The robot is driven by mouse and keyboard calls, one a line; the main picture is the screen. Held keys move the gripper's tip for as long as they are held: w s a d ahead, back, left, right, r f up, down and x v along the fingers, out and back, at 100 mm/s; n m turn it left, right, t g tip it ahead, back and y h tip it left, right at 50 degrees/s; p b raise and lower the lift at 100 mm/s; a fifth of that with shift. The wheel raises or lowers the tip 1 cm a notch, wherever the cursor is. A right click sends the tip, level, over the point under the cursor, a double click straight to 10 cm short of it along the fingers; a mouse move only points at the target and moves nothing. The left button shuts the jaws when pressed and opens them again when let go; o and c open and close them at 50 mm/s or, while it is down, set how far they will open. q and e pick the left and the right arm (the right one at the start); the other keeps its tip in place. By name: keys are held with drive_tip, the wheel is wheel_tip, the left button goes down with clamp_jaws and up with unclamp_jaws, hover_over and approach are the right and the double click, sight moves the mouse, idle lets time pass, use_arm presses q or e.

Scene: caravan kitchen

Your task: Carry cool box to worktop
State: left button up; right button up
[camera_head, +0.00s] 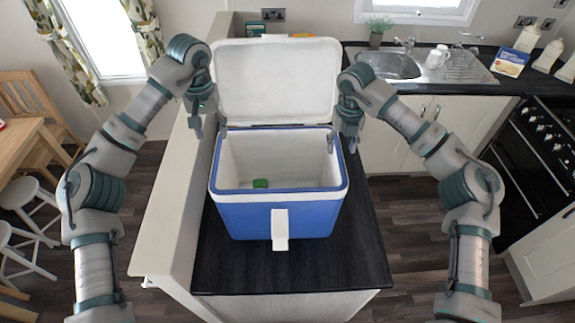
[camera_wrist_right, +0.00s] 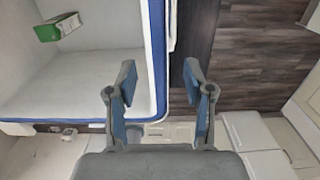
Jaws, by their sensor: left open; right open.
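The cool box (camera_head: 245,214) is blue with a white inside and stands upright on the dark worktop (camera_head: 300,268). Its white lid (camera_head: 277,80) is raised at the back. A small green item (camera_head: 260,183) lies inside on the floor of the box; it also shows in the right wrist view (camera_wrist_right: 57,27). My left gripper (camera_head: 197,127) is open beside the box's upper left side. My right gripper (camera_head: 352,145) is open at the upper right side. In the right wrist view the box's rim (camera_wrist_right: 158,60) lies near the open fingers (camera_wrist_right: 160,95), with no clear grip on it.
Behind stand a sink (camera_head: 388,66), a plant (camera_head: 377,32), a mug (camera_head: 437,57) and a yellow-blue box (camera_head: 510,62). A black oven (camera_head: 535,150) is at right. A wooden table (camera_head: 25,145) and white stools (camera_head: 28,195) are at left. Bare worktop shows in front of the cool box.

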wheel_tip(320, 180, up, 7)
drive_tip(key=shift+a, duration=0.15)
drive_tip(key=shift+s+r, duration=0.1)
idle(0.4)
